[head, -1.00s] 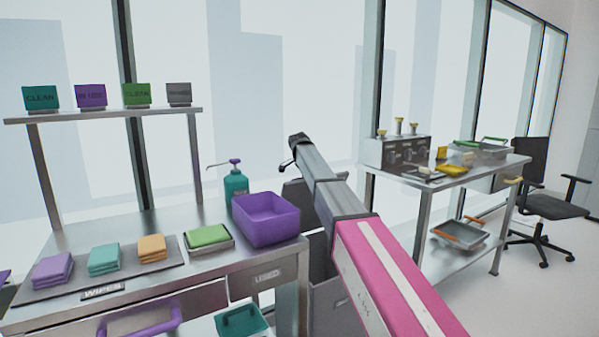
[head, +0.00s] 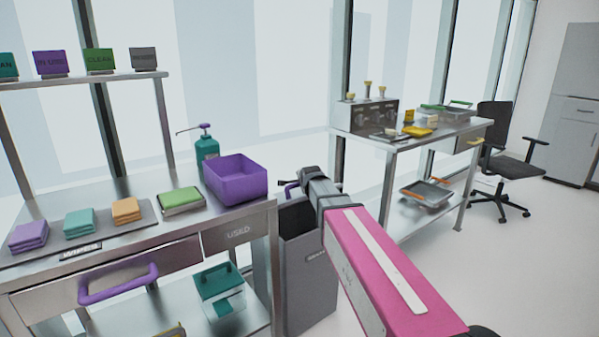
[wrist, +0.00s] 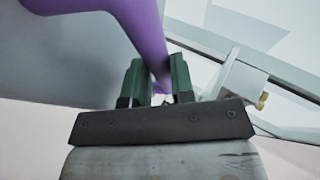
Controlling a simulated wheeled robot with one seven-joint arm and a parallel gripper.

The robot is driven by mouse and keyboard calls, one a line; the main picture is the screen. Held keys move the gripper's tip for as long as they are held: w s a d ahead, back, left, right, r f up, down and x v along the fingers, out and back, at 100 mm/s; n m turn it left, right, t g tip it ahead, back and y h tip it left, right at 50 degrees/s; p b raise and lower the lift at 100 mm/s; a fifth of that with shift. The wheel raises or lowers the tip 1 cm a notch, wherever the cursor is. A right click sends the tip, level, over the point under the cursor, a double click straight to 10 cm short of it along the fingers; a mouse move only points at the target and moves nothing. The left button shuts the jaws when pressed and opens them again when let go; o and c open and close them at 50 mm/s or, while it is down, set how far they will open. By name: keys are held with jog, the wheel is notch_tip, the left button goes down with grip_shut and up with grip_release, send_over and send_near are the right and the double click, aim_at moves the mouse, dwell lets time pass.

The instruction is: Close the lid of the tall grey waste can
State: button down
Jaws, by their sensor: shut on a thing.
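The tall grey waste can (head: 308,285) stands right of the near bench, partly behind my pink and grey arm. Its dark opening shows at the top, so the can stands open. A bit of a purple handle (head: 290,188) shows beside the end of my arm. In the wrist view my gripper (wrist: 157,78) has its green fingers shut on the purple handle (wrist: 143,28). A grey panel (wrist: 70,60), apparently the lid, lies behind the handle at left. In the head view my fingers and most of the lid are hidden by the arm.
The near bench, its front edge (head: 130,255) close to the can, carries a purple bin (head: 236,178), a pump bottle (head: 207,150) and folded wipes. A second bench (head: 440,135) stands behind at right, with an office chair (head: 510,160) beyond. The floor at right is clear.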

jog(key=s+d+f, duration=0.1)
jog(key=s+f, duration=0.1)
jog(key=f, duration=0.4)
jog(key=s+d+f+t, duration=0.1)
jog(key=s+f, duration=0.1)
jog(key=f, duration=0.5)
jog(key=shift+s+d+y, duration=0.15)
jog(key=shift+d+y, duration=0.15)
jog(key=shift+d, duration=0.1)
jog(key=shift+f, duration=0.2)
jog(key=c, duration=1)
grip_release()
jog(key=shift+c, duration=0.2)
jog(key=shift+o, duration=0.3)
jog(key=shift+r, duration=0.1)
